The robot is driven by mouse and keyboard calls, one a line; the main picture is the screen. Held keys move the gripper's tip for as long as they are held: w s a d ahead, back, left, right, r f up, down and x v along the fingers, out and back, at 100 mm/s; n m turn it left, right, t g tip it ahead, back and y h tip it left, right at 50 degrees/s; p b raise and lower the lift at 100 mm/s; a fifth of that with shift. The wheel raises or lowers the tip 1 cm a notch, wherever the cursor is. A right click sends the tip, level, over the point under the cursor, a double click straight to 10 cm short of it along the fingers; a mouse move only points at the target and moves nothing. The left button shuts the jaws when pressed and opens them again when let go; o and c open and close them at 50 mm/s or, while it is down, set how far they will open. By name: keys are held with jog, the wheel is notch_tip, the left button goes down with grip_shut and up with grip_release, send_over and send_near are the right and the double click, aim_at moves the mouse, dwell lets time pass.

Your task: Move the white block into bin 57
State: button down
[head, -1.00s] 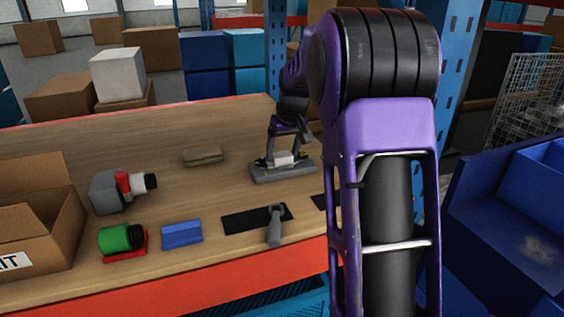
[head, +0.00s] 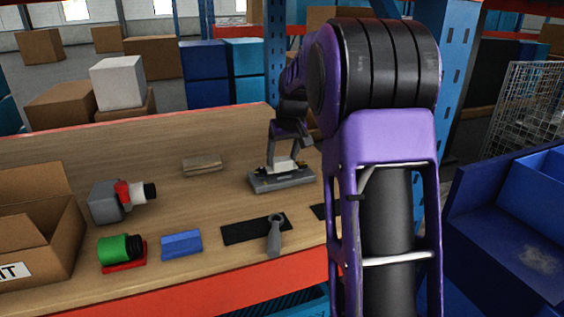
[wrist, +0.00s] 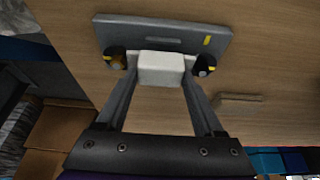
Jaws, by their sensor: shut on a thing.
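The white block (wrist: 162,68) is between my gripper's fingertips (wrist: 160,63) in the wrist view, and my gripper is shut on it. In the head view the white block (head: 284,165) shows small below my arm, at the grey flat fixture (head: 283,182) on the workbench. The fixture (wrist: 150,30) lies just beyond the block in the wrist view. I cannot tell whether the block still touches it. No bin marked 57 can be read in these frames.
On the bench (head: 185,225) are a grey-and-red device (head: 118,200), a green roll (head: 118,247), a blue block (head: 181,243), a grey-handled tool (head: 274,235) and a brown block (head: 202,164). An open carton (head: 40,235) is at left. Blue bins (head: 530,200) are at right.

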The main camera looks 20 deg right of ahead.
notch_tip(320, 180, up, 9)
jog(key=p, duration=0.2)
jog(key=shift+r+p, duration=0.75)
jog(key=shift+r, duration=0.1)
dwell(0.7)
notch_tip(320, 180, up, 5)
jog(key=p, duration=0.5)
send_over(282, 160)
dwell(0.4)
jog(key=shift+s, duration=0.1)
